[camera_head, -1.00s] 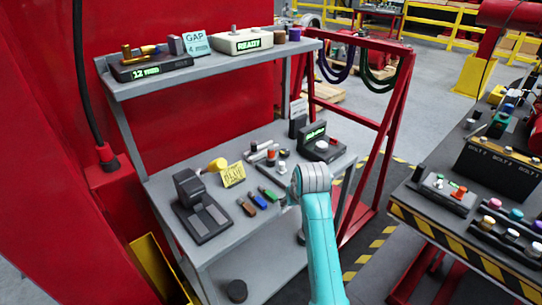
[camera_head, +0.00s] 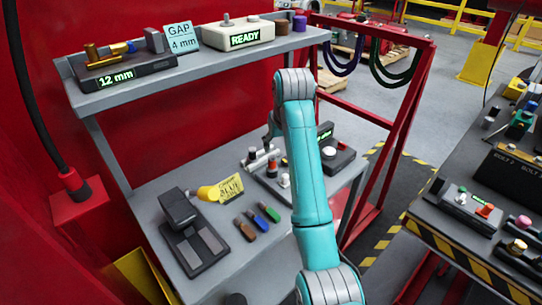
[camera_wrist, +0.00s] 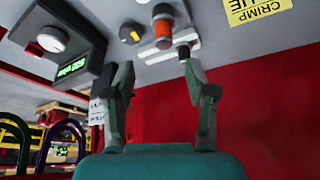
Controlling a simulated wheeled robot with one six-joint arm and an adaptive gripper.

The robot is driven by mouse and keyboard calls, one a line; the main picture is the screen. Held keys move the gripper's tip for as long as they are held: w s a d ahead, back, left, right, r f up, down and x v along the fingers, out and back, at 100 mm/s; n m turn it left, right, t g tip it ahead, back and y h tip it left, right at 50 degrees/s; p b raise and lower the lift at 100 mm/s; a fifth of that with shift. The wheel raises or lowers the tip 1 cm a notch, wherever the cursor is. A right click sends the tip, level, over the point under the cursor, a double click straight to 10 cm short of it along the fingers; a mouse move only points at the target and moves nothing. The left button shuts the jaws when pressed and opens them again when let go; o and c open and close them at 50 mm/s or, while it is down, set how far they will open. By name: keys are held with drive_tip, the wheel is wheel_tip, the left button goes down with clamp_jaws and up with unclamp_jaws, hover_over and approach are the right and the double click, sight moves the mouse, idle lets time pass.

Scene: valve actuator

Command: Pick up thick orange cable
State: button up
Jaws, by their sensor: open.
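A short, upright orange cylinder with grey ends (camera_wrist: 163,27), which looks like the thick orange cable, stands on the grey bench top in the wrist view. In the head view it is a small orange-red piece (camera_head: 272,166) near the white rods, partly behind my arm. My gripper (camera_wrist: 155,65) is open and empty, its two fingers spread below the cylinder in the wrist picture and apart from it. In the head view my gripper (camera_head: 268,138) is mostly hidden by my wrist, above the back of the bench.
A yellow crimp card (camera_head: 230,188) and several coloured pieces lie left of my arm. The upper shelf (camera_head: 190,80) overhangs the bench. A red frame (camera_head: 400,130) stands to the right.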

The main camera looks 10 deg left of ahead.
sight(272, 159)
drive_tip(key=x, duration=1)
drive_tip(key=shift+a+f, duration=0.35)
drive_tip(key=shift+c, duration=0.2)
clamp_jaws()
